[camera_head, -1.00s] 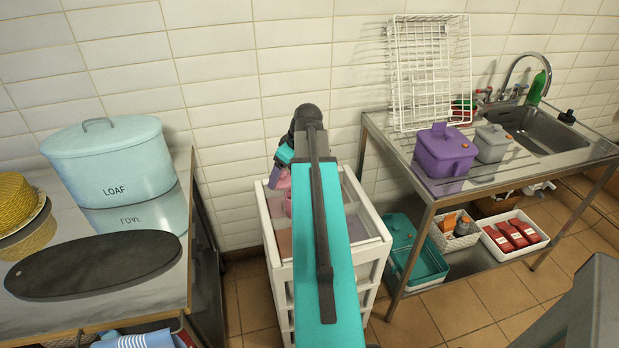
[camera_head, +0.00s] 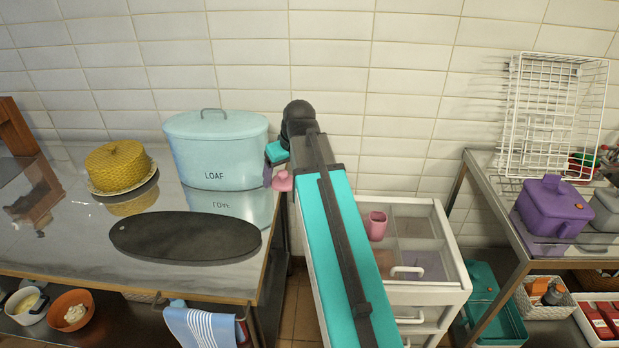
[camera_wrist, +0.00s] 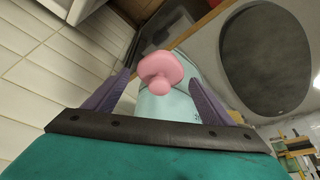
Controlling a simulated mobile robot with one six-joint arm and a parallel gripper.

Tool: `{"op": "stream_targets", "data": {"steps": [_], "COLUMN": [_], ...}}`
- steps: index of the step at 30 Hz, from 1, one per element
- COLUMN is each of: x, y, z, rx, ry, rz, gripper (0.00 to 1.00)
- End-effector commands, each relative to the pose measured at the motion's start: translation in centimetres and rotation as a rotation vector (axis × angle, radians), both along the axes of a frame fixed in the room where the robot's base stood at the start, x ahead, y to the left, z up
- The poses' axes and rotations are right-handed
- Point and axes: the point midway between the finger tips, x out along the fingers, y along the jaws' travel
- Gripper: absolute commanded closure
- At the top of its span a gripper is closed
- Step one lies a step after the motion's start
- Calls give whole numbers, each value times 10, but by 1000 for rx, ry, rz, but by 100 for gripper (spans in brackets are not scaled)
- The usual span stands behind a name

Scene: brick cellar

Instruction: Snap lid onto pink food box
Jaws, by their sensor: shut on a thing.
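My gripper (camera_head: 276,176) is shut on a small pink lid (camera_head: 284,182) with a round knob. In the wrist view, the pink lid (camera_wrist: 158,72) sits between the two purple fingers, knob towards the camera. It is held in the air by the right end of the steel counter, in front of the blue LOAF bin. A pink cup-shaped container (camera_head: 376,226) stands upright in a compartment of the white drawer unit (camera_head: 440,292), right of my arm. It looks open at the top and apart from the lid. Whether it is the food box is unclear.
The left counter (camera_head: 80,245) holds the LOAF bin (camera_head: 217,152), a dark oval board (camera_head: 185,237) and a yellow dome (camera_head: 115,166). A striped towel (camera_head: 205,328) hangs at its front. A sink table with a purple pot (camera_head: 552,208) and wire rack (camera_head: 555,115) stands right.

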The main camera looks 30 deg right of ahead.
Motion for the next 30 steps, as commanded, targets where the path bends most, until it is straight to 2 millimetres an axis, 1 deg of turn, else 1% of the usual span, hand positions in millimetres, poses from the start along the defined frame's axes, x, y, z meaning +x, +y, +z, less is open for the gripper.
{"op": "stream_targets", "data": {"steps": [1,9,12,15,20,30], "x": [5,20,23,24,25,25], "y": [16,85,105,118,127,127], "z": [5,26,32,36,39,39], "rx": [0,0,0,0,1,1], "ry": [-1,-1,-1,0,1,1], "rz": [2,-15,-22,-26,-31,-31], "gripper": [44,44,44,44,44,44]}}
